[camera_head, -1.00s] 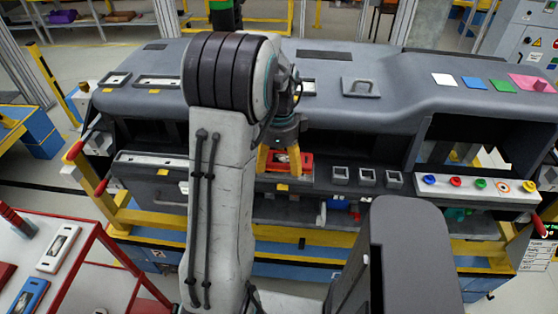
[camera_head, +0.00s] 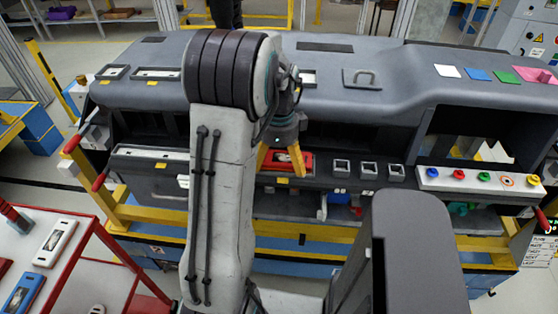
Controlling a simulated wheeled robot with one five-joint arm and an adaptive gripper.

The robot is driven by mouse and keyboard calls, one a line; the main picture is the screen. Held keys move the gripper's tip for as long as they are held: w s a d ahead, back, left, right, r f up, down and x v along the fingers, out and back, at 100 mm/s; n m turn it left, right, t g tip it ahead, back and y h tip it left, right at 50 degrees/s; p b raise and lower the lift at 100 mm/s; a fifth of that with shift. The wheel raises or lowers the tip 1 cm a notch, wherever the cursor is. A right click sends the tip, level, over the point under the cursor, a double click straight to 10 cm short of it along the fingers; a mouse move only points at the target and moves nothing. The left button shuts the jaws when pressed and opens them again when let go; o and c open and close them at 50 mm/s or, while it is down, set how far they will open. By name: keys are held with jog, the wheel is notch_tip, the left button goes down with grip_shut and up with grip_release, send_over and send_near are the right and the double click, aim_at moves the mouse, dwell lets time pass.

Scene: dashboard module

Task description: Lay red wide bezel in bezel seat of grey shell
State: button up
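The red wide bezel (camera_head: 306,159) is at the lower front ledge of the grey shell (camera_head: 420,75), just above a yellow tag. My gripper (camera_head: 280,160) points down with its two yellow fingers at the bezel, one near its left end and one across its middle. It appears shut on the bezel, which keeps its place between the fingers. The bezel covers the bezel seat beneath it. I cannot tell whether the bezel touches the seat. My arm hides part of the shell to the left.
Several small square sockets (camera_head: 369,170) lie right of the bezel, then a white strip with coloured buttons (camera_head: 480,180). A red-edged table (camera_head: 85,250) at lower left holds a white bezel (camera_head: 55,242) and a blue bezel (camera_head: 22,294). Yellow rails run along the front.

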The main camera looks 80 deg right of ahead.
notch_tip(320, 180, up, 12)
jog(key=shift+d+r, duration=0.1)
jog(key=shift+d, duration=0.05)
dwell(0.7)
jog(key=shift+r, duration=0.1)
jog(key=shift+r+p, duration=0.8)
jog(key=shift+p, duration=0.15)
jog(key=shift+r, duration=0.1)
